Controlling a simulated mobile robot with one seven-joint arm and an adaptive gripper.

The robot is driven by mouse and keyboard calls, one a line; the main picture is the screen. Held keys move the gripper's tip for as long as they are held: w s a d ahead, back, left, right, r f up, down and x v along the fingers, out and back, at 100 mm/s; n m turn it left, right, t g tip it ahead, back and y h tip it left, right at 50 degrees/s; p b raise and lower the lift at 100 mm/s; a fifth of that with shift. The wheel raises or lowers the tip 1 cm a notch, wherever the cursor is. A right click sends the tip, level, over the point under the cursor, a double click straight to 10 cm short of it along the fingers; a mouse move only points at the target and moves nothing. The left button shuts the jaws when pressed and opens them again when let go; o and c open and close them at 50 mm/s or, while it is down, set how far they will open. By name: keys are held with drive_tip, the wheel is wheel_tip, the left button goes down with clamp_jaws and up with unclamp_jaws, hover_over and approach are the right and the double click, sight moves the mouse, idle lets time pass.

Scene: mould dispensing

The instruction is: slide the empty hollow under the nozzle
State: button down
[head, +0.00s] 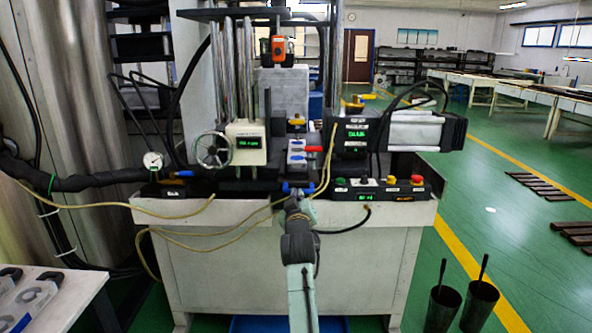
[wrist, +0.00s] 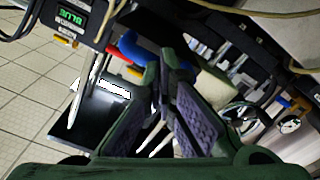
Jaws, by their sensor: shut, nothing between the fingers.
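My gripper (head: 295,196) is at the front edge of the machine, low and in the middle in the head view. In the wrist view its two dark fingers (wrist: 167,68) come together at the tips with nothing held. A blue handle (head: 298,187) is right by the fingertips; a blue part also shows just left of them in the wrist view (wrist: 134,48). I cannot tell whether they touch. A grey and blue block (head: 297,154), perhaps the mould, sits behind the handle. Its hollows are too small to make out. I cannot pick out the nozzle with certainty.
A box with a green display (head: 246,143) and a handwheel (head: 213,150) stand left of the block. A button panel (head: 385,188) is on the right front edge. Loose hoses (head: 190,215) hang across the front. Two black buckets (head: 478,306) stand on the floor at right.

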drive_tip(key=shift+w, duration=0.9)
idle(0.9)
drive_tip(key=s+p, duration=0.1)
drive_tip(key=s, duration=0.6)
idle(0.4)
